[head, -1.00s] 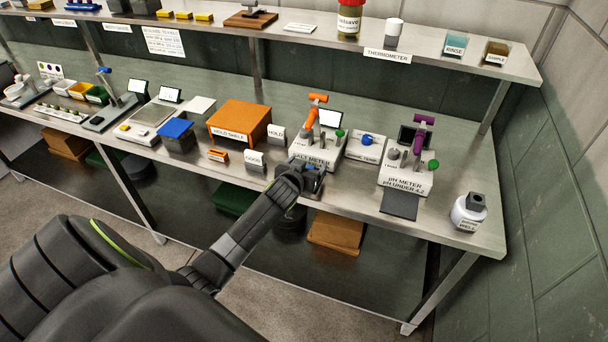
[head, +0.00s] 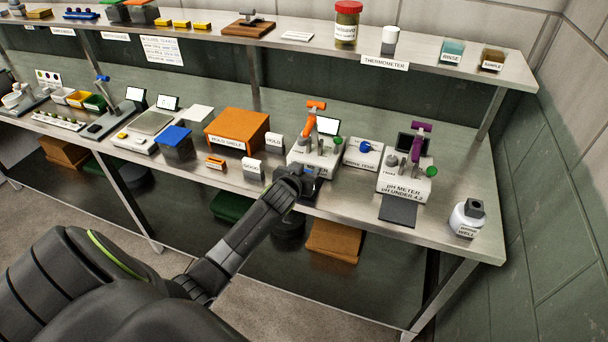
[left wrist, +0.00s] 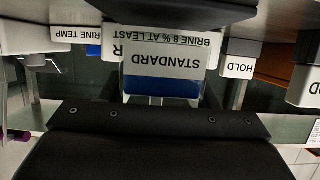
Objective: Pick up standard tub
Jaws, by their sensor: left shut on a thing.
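The standard tub (left wrist: 165,68) is a small tub with a white label reading STANDARD and a blue band, seen upside down in the left wrist view. It lies between the dark jaws of my left gripper (left wrist: 165,78), which is shut on it. In the head view my left gripper (head: 299,180) is at the front of the salt meter (head: 314,158), over the front part of the bench. There the gripper hides most of the tub. Whether the tub touches the bench is not clear. My right gripper is not in view.
The pH meter (head: 405,182) and a brine temp box (head: 363,153) stand to the right. An orange hold shelf (head: 237,130), a GOOD sign (head: 252,169) and a blue-lidded tub (head: 175,138) stand to the left. A white well bottle (head: 467,217) stands near the right end.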

